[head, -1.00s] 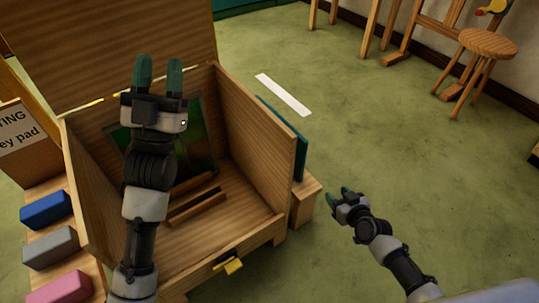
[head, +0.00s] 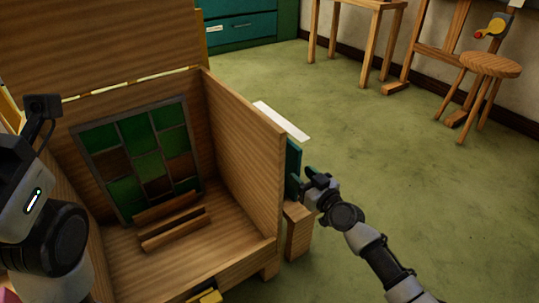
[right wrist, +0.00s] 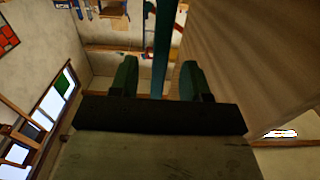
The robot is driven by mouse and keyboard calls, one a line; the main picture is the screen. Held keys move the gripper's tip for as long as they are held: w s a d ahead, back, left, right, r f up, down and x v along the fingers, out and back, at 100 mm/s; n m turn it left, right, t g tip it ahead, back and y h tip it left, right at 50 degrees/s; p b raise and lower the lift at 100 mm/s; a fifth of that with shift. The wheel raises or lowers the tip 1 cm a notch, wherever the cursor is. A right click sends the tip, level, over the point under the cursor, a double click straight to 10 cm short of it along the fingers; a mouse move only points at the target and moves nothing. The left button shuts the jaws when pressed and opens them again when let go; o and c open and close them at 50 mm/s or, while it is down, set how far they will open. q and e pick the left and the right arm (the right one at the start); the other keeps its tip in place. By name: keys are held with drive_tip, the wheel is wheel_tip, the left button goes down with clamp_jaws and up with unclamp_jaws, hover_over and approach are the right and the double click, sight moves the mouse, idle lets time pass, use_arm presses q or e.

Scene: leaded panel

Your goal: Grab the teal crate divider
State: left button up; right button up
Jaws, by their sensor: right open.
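The teal crate divider (head: 293,165) stands upright against the outer right side of the wooden crate, seen nearly edge-on. In the right wrist view it is a thin teal strip (right wrist: 162,50) between my open fingers, with a gap on each side. My right gripper (head: 309,181) is at the divider's near edge, and its fingertips are partly hidden in the head view. The wrist view shows both fingers of this gripper (right wrist: 157,78) apart. Part of my left arm shows at the left of the head view, but its fingers are not visible.
The open wooden crate (head: 245,130) holds a leaded panel (head: 140,155) with green and brown panes, and slotted wooden rails on its floor. A wooden block (head: 298,232) stands beside the crate. A stool (head: 490,66) stands far right.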

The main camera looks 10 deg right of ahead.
sight(290, 164)
drive_tip(key=b+x, duration=0.1)
drive_tip(key=x, duration=0.4)
drive_tip(key=shift+w+a+r, duration=0.1)
drive_tip(key=shift+w, duration=0.25)
drive_tip(key=shift+c, duration=0.2)
drive_tip(key=shift+r, duration=0.1)
clamp_jaws()
